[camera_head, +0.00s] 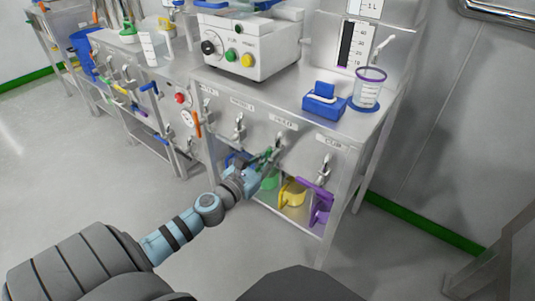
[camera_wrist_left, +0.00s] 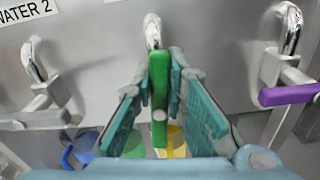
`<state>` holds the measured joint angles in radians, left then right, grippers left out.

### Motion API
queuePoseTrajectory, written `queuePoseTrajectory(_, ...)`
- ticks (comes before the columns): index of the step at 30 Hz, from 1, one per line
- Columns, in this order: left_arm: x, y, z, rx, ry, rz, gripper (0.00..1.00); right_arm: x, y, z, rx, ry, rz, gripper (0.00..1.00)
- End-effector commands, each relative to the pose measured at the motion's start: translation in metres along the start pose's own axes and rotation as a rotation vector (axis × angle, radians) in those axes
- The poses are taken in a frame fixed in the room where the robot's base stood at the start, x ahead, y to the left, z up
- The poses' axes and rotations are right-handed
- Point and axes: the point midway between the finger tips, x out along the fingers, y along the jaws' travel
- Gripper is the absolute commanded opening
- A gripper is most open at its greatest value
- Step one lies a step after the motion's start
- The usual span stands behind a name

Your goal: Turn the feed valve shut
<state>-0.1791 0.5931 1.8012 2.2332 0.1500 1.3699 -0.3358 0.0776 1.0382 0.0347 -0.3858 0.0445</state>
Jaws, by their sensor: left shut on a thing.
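A tap with a green lever (camera_wrist_left: 159,95) sticks out from the front panel of the steel bench, between the neighbouring taps. Its silver spout (camera_wrist_left: 152,30) shows above the lever in the left wrist view. In the head view the green lever (camera_head: 264,156) is partly covered by my left gripper (camera_head: 256,168). My left gripper (camera_wrist_left: 163,105) has one finger on each side of the green lever and is shut on it. The label above this tap (camera_head: 284,122) is too small to read for sure. My right gripper is not in view.
A tap with a purple lever (camera_wrist_left: 290,94) is close on the right, and one under a "WATER 2" label (camera_wrist_left: 25,12) on the left. Green, yellow and purple items stand below. A grey control box (camera_head: 250,40) and a cup (camera_head: 367,90) stand on the bench.

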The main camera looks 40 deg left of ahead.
Motion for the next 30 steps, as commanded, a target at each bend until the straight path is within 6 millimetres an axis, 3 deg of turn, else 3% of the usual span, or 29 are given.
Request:
queuePoseTrajectory(14, 0.000, -0.010, -0.002, 0.409, 0.004, 0.002, 0.00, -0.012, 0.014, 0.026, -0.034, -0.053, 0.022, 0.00)
queuePoseTrajectory(30, 0.000, -0.022, -0.012, 0.924, 0.003, 0.001, 0.00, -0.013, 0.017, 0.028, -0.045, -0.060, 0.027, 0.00)
